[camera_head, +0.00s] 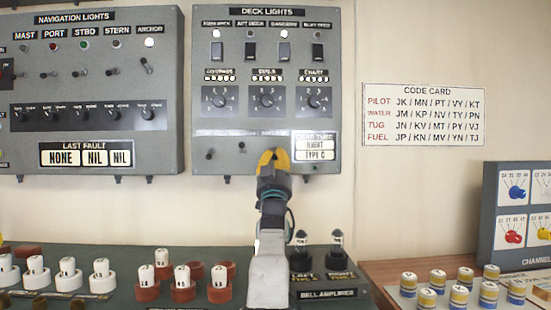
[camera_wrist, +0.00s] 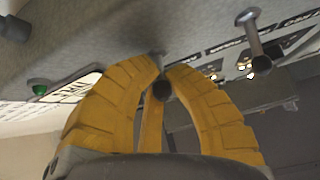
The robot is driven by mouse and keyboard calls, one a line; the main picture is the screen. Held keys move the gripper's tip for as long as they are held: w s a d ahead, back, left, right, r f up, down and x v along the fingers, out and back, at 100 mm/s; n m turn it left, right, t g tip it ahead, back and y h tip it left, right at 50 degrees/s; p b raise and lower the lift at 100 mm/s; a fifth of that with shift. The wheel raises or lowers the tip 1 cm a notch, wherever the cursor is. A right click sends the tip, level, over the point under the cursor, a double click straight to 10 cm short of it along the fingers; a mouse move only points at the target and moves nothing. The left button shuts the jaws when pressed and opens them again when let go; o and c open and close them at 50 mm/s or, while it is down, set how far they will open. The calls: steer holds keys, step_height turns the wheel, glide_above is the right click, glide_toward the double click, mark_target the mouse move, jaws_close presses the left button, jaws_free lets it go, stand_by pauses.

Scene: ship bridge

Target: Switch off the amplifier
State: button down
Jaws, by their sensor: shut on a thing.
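The deck lights panel (camera_head: 226,110) hangs on the wall, with a row of small toggle levers along its lower strip. My yellow gripper (camera_head: 273,157) is at that strip, left of the white TYPE C plate (camera_head: 315,150). In the wrist view my gripper (camera_wrist: 162,75) is closed around a small dark-tipped lever (camera_wrist: 162,91), taken to be the amplifier switch. The fingers hide this lever in the head view. Its label above is too small to read surely, and its on or off position cannot be told.
A neighbouring toggle (camera_head: 238,153) stands close left of my gripper; it also shows in the wrist view (camera_wrist: 250,27). The wall around the code card (camera_head: 424,114) is clear.

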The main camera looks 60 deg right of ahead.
steer(key=shift+f, duration=0.1)
steer(key=c, duration=1.2)
jaws_free()
steer(key=shift+r, duration=0.2)
